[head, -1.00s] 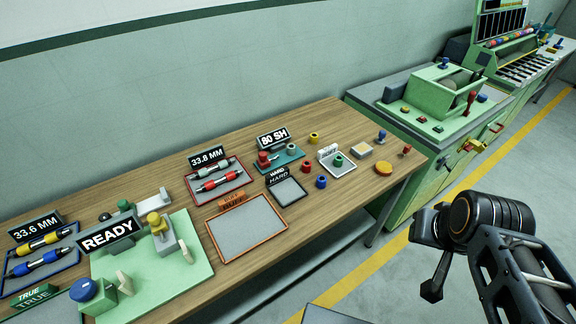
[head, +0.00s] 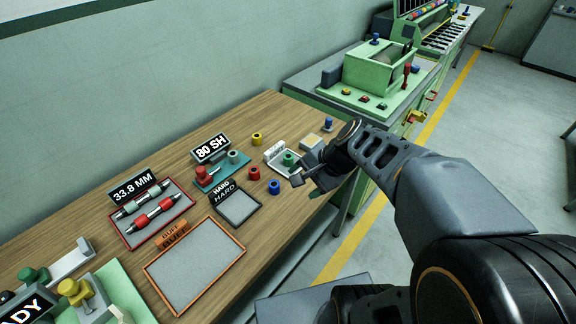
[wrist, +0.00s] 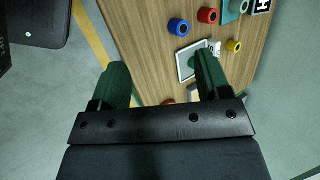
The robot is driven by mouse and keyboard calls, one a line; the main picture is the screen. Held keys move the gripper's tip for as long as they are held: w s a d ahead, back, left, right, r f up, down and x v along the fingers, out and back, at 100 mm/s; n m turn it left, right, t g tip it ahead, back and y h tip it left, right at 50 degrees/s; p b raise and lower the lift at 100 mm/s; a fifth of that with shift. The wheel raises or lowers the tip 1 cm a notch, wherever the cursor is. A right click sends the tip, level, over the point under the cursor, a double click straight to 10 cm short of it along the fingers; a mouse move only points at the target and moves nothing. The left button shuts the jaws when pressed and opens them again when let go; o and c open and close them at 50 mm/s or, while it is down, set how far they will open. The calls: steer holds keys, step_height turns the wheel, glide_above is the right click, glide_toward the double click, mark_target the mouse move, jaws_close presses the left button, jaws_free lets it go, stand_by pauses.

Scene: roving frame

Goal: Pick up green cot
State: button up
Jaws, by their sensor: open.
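The green cot (head: 289,160) is a short green cylinder in the head view. It stands on a small white-rimmed tray (head: 272,154) near the table's right end. My gripper (head: 303,178) is just in front and right of that tray, above the table edge, and partly covers the tray. In the wrist view my gripper (wrist: 162,78) has its two dark green fingers spread apart with nothing between them but table. The white-rimmed tray (wrist: 184,66) lies by the right finger, which hides part of it. I cannot make out the green cot there.
Red (head: 254,174), blue (head: 274,187) and yellow (head: 257,139) cots stand left of the tray. A grey-green cot (head: 233,156) sits on a teal stand (head: 222,174). A block (head: 311,142) and a blue-topped peg (head: 328,125) stand behind my gripper. A green machine (head: 375,80) is beyond the table.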

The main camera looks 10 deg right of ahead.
steer(key=w+d+f+m+t+y+b, duration=0.2)
steer(key=w+f+m+y+b, duration=0.1)
steer(key=w+f+m, duration=0.35)
steer(key=m+t+b, duration=0.4)
steer(key=m+t, duration=0.1)
steer(key=m, duration=0.6)
glide_toward(292, 158)
steer(key=shift+w+a+f+m+h, duration=0.35)
steer(key=shift+w+a+f, duration=0.55)
steer(key=shift+w+a, duration=0.15)
steer(key=shift+p+x, duration=0.55)
steer(key=shift+x, duration=2.75)
steer(key=shift+r, duration=0.1)
steer(key=shift+c, duration=0.3)
steer(key=c, duration=1)
steer(key=shift+o, duration=0.2)
steer(key=shift+r, duration=0.15)
